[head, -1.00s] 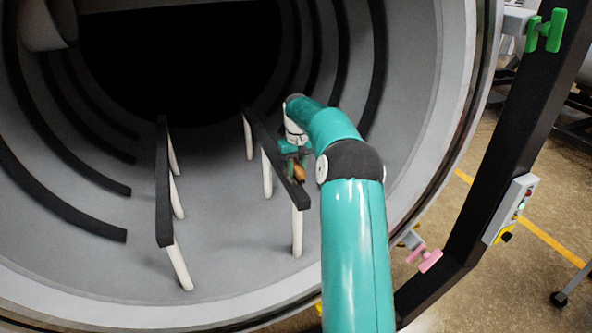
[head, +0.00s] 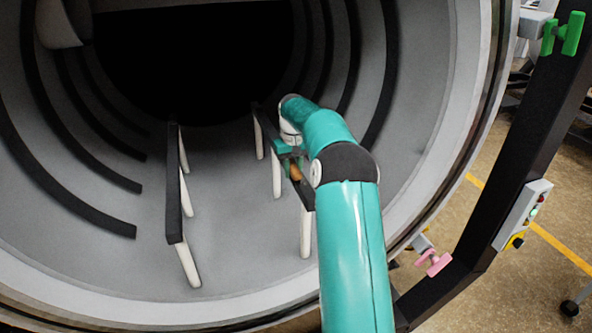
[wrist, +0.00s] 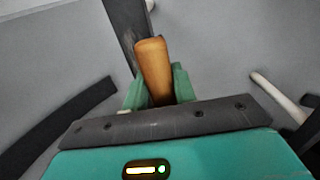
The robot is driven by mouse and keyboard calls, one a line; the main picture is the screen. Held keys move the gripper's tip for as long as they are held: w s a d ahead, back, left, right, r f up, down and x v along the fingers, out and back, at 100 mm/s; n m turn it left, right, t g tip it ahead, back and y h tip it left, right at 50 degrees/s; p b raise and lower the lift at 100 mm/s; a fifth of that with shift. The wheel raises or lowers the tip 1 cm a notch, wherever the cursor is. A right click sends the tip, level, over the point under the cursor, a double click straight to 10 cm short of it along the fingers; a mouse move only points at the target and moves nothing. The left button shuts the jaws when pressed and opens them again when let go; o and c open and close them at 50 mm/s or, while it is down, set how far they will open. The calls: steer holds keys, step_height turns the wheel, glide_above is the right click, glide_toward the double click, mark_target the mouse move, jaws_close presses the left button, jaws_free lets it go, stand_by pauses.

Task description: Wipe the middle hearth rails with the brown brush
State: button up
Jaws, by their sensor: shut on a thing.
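Two dark hearth rails stand on white posts inside the round furnace chamber: a left rail (head: 174,190) and a right rail (head: 306,192). My gripper (head: 292,166) is at the right rail, partly hidden behind my teal arm. It is shut on the brown brush (wrist: 154,68), whose handle sticks up between the green fingers in the wrist view (wrist: 158,90). The brush also shows in the head view (head: 295,172), close to the right rail. The brush's lower end is hidden, so I cannot tell whether it touches the rail. The dark rail runs just beyond the handle in the wrist view (wrist: 126,22).
Curved dark bars (head: 70,185) line the grey chamber wall on both sides. The chamber's round rim (head: 440,200) is close to my arm on the right. Space between the rails is clear.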

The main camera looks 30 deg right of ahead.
steer(key=shift+w+d, duration=0.1)
steer(key=shift+w, duration=0.2)
steer(key=shift+s+d, duration=0.25)
steer(key=shift+d, duration=0.7)
steer(key=shift+s+d, duration=0.25)
steer(key=shift+d, duration=0.7)
steer(key=shift+w+d, duration=0.1)
steer(key=shift+w, duration=0.2)
steer(key=shift+w+d, duration=0.1)
steer(key=shift+w, duration=0.3)
steer(key=shift+w+a, duration=0.25)
steer(key=shift+a, duration=0.75)
steer(key=shift+w+a, duration=0.2)
steer(key=shift+a, duration=0.75)
steer(key=shift+w+d+f, duration=0.15)
steer(key=shift+w, duration=0.55)
steer(key=d, duration=0.2)
steer(key=s+d, duration=0.1)
steer(key=d, duration=0.1)
